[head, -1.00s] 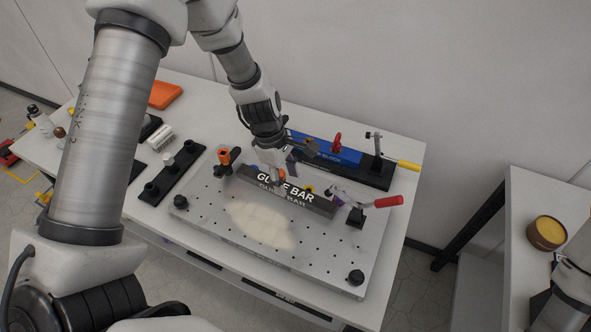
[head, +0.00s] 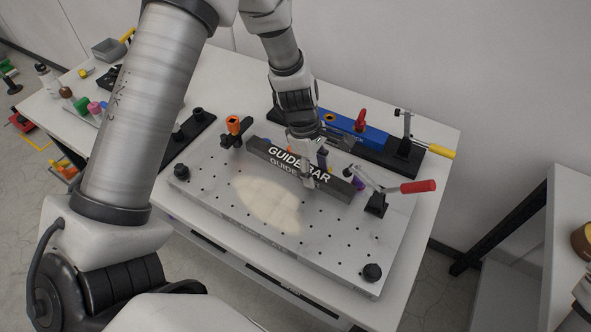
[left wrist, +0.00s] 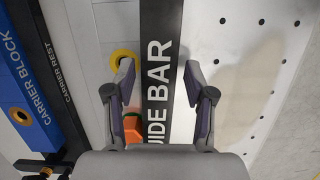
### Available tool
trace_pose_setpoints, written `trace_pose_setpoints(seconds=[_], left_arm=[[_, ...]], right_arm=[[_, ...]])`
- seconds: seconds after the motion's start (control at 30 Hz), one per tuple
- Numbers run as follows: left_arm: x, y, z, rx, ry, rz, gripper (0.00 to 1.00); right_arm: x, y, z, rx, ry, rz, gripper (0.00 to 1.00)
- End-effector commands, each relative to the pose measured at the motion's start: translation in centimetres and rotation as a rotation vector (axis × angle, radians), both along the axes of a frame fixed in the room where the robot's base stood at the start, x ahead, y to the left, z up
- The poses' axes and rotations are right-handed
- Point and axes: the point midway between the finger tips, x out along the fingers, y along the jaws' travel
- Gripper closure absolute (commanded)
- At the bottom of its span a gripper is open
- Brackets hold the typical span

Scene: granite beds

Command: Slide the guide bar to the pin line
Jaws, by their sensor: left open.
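The guide bar (head: 285,155) is a long dark bar with white lettering, lying along the back part of the grey perforated plate (head: 225,205). My left gripper (head: 311,177) is over the bar, right of its middle. In the left wrist view, its two fingers (left wrist: 162,95) are apart, one on each side of the guide bar (left wrist: 160,60), with gaps visible between fingers and bar. A yellow ring-shaped part (left wrist: 123,58) and an orange part (left wrist: 132,128) lie on the bar's left there. I cannot make out the pin line clearly. My right gripper is out of view.
An orange-knobbed post (head: 233,125) stands at the bar's left end and a red-handled toggle clamp (head: 418,186) at its right end. A blue carrier block (head: 345,130) lies behind. Black knobs (head: 372,272) stand at plate corners. The plate's front is clear.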

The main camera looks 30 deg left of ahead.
Motion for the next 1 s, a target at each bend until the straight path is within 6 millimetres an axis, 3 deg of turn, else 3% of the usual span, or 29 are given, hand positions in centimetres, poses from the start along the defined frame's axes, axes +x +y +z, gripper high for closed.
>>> trace_pose_setpoints(seconds=[0.23,0.27,0.4,1.0], left_arm=[[-0.01,-0.03,-0.08,0.000,0.000,0.000,0.46],[-0.01,-0.03,-0.08,0.000,0.000,0.000,0.49],[0.00,-0.02,-0.08,0.000,0.000,0.000,0.96],[0.03,-0.02,-0.03,0.000,0.000,0.060,0.96]], right_arm=[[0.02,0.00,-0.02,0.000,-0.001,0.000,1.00],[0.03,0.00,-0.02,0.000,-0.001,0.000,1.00],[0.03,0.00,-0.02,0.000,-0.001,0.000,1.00],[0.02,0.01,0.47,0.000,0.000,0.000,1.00]])
